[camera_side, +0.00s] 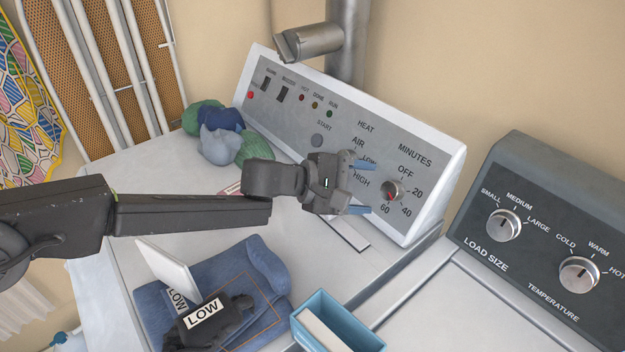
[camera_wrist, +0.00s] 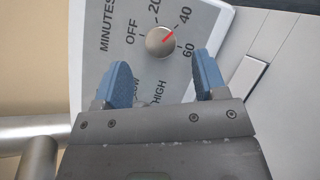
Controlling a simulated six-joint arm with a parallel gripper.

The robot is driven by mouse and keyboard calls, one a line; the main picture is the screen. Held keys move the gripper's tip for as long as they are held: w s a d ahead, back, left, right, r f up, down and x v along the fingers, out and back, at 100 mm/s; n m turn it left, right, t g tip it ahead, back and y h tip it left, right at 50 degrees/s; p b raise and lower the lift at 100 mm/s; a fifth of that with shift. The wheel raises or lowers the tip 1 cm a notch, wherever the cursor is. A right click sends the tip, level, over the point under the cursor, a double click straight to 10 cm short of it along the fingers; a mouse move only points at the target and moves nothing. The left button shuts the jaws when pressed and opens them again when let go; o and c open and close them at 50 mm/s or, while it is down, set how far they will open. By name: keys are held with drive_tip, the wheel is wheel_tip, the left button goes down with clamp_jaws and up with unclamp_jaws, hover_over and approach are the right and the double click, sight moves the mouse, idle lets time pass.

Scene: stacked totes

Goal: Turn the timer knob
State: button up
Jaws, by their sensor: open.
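The timer knob (camera_side: 392,190) is a round silver dial under the word MINUTES on the sloped grey panel. In the wrist view the knob lies beyond the gap between the fingertips (camera_wrist: 163,62), apart from both.
A second dark panel (camera_side: 530,235) with two silver knobs stands at the right. Folded jeans (camera_side: 222,270) with LOW tags and a blue box (camera_side: 335,325) are below the arm. Balled cloths (camera_side: 222,146) lie at the panel's left. A grey pipe (camera_side: 310,42) overhangs the panel.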

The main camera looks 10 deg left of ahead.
drive_tip(key=v, duration=0.9)
drive_tip(key=shift+a, duration=0.25)
drive_tip(key=shift+s, duration=0.15)
drive_tip(key=s+a+r+m+y, duration=0.3)
drive_tip(key=s+a+r+m, duration=0.5)
drive_tip(key=a+r, duration=0.55)
drive_tip(key=s+a+f+m+y, duration=0.1)
drive_tip(key=s+a+f+y, duration=0.1)
drive_tip(key=s+a, duration=0.4)
drive_tip(key=s+a+f+m+y, duration=0.1)
drive_tip(key=s+a+y, duration=0.4)
drive_tip(key=a, duration=0.6)
drive_tip(key=s+a+f+m+t+y, duration=0.1)
drive_tip(key=s+a+f+y, duration=0.2)
drive_tip(key=s+a, duration=0.5)
drive_tip(key=shift+s+a+f+y, duration=0.3)
drive_tip(key=shift+s+a+f, duration=0.05)
drive_tip(key=shift+s+f, duration=0.15)
